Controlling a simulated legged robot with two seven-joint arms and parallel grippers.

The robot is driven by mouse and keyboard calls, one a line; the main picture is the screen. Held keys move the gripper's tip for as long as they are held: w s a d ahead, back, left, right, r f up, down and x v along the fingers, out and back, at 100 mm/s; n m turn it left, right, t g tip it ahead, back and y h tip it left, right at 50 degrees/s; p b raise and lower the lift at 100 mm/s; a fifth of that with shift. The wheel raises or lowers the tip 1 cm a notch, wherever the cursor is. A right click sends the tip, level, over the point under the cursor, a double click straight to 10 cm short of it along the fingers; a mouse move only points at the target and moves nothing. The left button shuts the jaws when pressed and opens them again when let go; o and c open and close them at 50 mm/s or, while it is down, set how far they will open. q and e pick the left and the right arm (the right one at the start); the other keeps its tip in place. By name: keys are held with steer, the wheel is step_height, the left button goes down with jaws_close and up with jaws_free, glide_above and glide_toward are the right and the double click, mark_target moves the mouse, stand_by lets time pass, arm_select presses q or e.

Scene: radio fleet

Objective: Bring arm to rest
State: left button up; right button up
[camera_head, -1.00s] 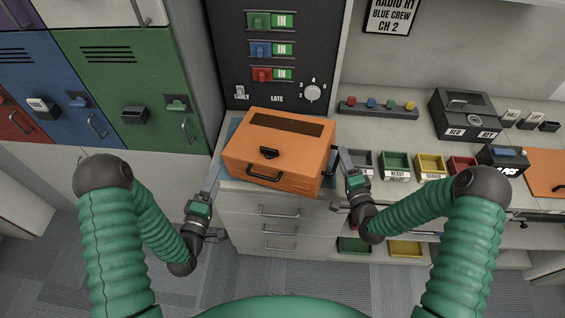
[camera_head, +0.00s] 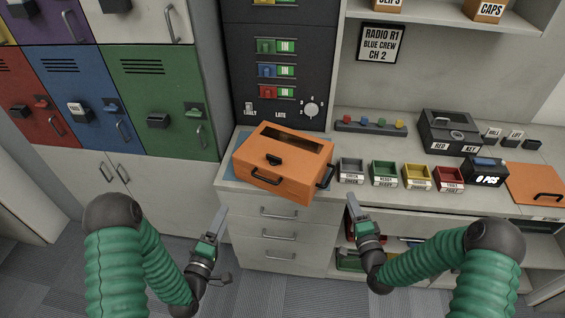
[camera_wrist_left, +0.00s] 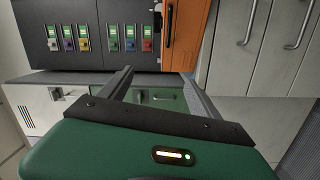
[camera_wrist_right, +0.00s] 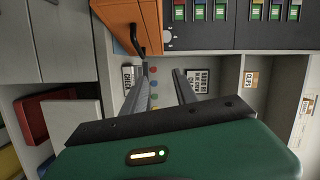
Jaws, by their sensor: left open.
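My left gripper (camera_head: 218,222) is open and empty, low in front of the drawer unit and left of its handles. Its two fingers (camera_wrist_left: 158,88) stand apart in the left wrist view. My right gripper (camera_head: 352,208) hangs in front of the counter edge, right of the drawers. Its fingers (camera_wrist_right: 162,72) show a gap with nothing between them in the right wrist view. An orange case (camera_head: 285,165) with a black front handle and a dark slot on top sits on the counter, apart from both grippers. Its side handle (camera_wrist_right: 137,40) shows near one right finger.
Drawers (camera_head: 278,232) are below the case. Small bins (camera_head: 383,173) and a black box (camera_head: 447,132) line the counter to the right. Coloured lockers (camera_head: 90,100) stand left. A switch panel (camera_head: 280,75) rises behind. Open floor lies between my arms.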

arm_select(q)
steer(key=s+m+g+y+b, duration=0.3)
steer(key=s+m+g+b, duration=0.2)
steer(key=s+m+g, duration=0.8)
steer(key=s+g, duration=0.1)
steer(key=s, duration=0.3)
steer(key=shift+s+f+g, duration=0.15)
steer(key=shift+g, duration=0.25)
arm_select(e)
steer(key=s+n+g+h, duration=0.3)
steer(key=s+n+g, duration=1)
steer(key=s, duration=1.3)
steer(key=shift+d+r+n+g, duration=0.25)
steer(key=shift+n+g, duration=0.15)
steer(key=shift+g, duration=0.3)
arm_select(q)
steer(key=shift+w, duration=0.2)
arm_select(e)
steer(key=shift+w, duration=0.25)
